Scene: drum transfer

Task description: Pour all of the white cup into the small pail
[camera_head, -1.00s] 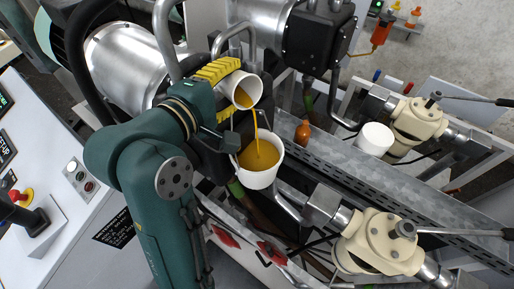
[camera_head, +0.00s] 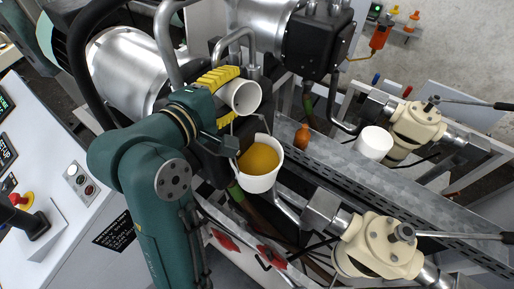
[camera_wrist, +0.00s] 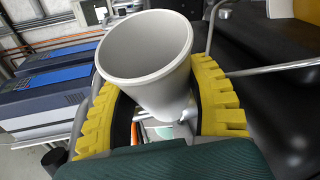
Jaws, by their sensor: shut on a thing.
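My gripper (camera_head: 218,80) is shut on the white cup (camera_head: 245,97), its yellow ridged fingers around the cup's side. The cup is tilted, its mouth towards the lower right, above and a little left of the small pail (camera_head: 263,183). No liquid shows in the part of the cup's inside that I can see. In the wrist view the cup (camera_wrist: 148,65) sits between the two yellow fingers (camera_wrist: 160,105); its visible inner wall looks clean. The pail is white, upright, with a thin handle, and holds amber liquid (camera_head: 258,160). No stream falls between cup and pail.
A small orange-brown bottle (camera_head: 303,136) stands right of the pail on the grey metal channel (camera_head: 340,160). A white cylinder (camera_head: 374,141) stands farther right. Cream valves with long handles (camera_head: 380,246) lie at the lower right. Steel pipes and a black motor block (camera_head: 318,42) crowd the back.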

